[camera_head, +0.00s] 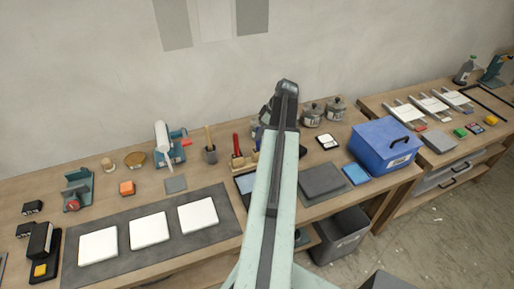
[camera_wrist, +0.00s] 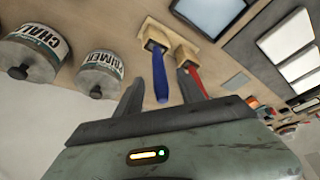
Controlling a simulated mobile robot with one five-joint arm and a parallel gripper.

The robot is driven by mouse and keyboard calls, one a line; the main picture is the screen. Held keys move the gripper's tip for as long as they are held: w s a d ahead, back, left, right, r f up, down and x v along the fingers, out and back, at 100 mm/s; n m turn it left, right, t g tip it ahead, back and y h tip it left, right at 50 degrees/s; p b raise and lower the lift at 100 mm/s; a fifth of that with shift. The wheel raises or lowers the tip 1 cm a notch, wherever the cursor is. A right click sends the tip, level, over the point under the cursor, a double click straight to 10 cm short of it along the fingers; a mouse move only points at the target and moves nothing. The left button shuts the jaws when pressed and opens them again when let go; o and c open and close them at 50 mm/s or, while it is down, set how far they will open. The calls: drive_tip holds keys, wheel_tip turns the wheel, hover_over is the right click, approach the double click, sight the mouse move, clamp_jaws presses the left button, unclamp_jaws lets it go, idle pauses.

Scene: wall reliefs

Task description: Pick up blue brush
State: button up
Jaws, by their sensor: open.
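In the wrist view, the blue brush (camera_wrist: 160,78) has a long blue handle and sits in a pale wooden holder (camera_wrist: 147,27). A red-handled brush (camera_wrist: 190,68) is right beside it in a similar holder. My gripper (camera_wrist: 159,75) is open, with one dark finger on each side of the blue handle in the picture. Whether the handle is at the fingers' depth or touches them, I cannot tell. The right finger overlaps the red handle's end. In the head view, the red brush (camera_head: 237,144) shows left of my arm, which hides most of the gripper and the blue brush.
Two labelled metal cans (camera_wrist: 99,72) stand left of the brushes in the wrist view. A dark-framed tray (camera_wrist: 208,14) lies to the right. In the head view, a blue bin (camera_head: 372,150) stands on the bench right of my arm, and a grey mat (camera_head: 172,241) with white tiles lies left.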

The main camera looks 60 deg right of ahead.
sight(258, 149)
drive_tip(key=b+x, duration=0.2)
drive_tip(key=x, duration=0.2)
drive_tip(key=shift+w+f+b, duration=0.1)
drive_tip(key=shift+f+b, duration=0.05)
drive_tip(key=shift+b, duration=0.25)
clamp_jaws()
drive_tip(key=shift+r, duration=0.25)
